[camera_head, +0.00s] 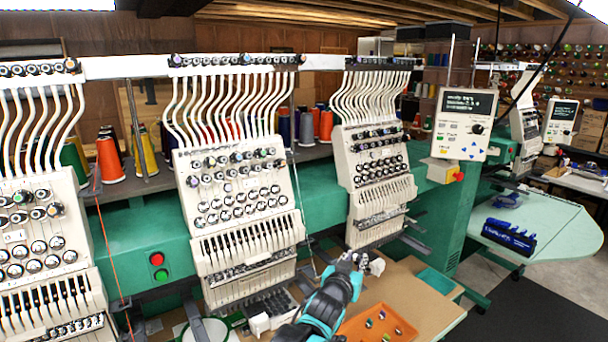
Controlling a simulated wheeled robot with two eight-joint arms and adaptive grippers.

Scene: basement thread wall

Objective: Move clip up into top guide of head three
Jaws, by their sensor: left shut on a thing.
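Three embroidery heads stand in a row along the green machine. The rightmost of these, taken as head three (372,165), is cream, with white tubes rising to a top guide bar (380,63). My left gripper (362,262), on a teal and black arm, is low in front of and below this head, over the brown table. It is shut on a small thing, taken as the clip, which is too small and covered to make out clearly. The top guide is far above it. My right gripper is not in view.
An orange tray (352,328) with several small pieces lies on the brown table (432,312) beside my arm. A control panel (466,124) stands right of head three. Thread cones (325,124) stand behind the heads. An orange thread (103,225) hangs at the left.

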